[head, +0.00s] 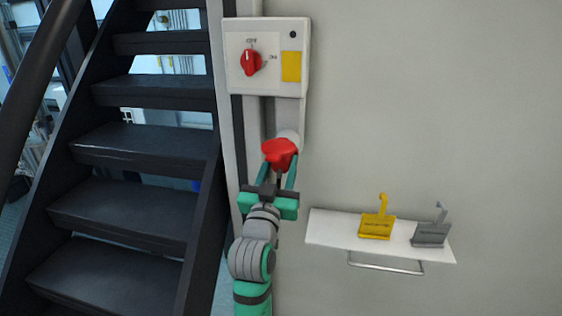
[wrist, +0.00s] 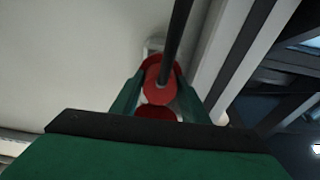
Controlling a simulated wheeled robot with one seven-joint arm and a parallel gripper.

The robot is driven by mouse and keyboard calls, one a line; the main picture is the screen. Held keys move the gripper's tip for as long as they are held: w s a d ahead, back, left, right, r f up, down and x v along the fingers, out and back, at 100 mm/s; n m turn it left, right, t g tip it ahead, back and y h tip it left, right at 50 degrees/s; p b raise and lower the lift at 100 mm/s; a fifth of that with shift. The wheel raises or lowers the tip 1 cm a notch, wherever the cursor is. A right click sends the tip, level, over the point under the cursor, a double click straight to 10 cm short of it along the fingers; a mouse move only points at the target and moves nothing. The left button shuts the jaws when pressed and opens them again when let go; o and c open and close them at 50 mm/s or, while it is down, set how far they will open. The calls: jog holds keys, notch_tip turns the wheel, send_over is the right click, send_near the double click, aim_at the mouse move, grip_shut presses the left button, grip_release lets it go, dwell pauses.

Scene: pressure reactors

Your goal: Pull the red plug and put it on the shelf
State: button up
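The red plug (head: 279,152) sits at the white socket (head: 288,136) below the control box on the wall. In the wrist view the red plug (wrist: 160,84) lies between the two green fingers of my gripper (wrist: 160,88), with a dark cable or rod crossing in front of it. In the head view my gripper (head: 278,172) reaches up to the plug from below, and the plug hides the fingertips. I cannot tell whether the fingers press on it. The white shelf (head: 330,228) is on the wall at the lower right.
A yellow bracket-like piece (head: 377,222) and a grey one (head: 431,232) stand on the shelf; its left end is bare. The control box (head: 266,85) with a red knob (head: 250,62) is above the plug. Dark stairs (head: 130,150) with a railing are close on the left.

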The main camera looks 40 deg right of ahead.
aim_at(280, 168)
jog(key=shift+v, duration=2.95)
jog(key=shift+c, duration=0.2)
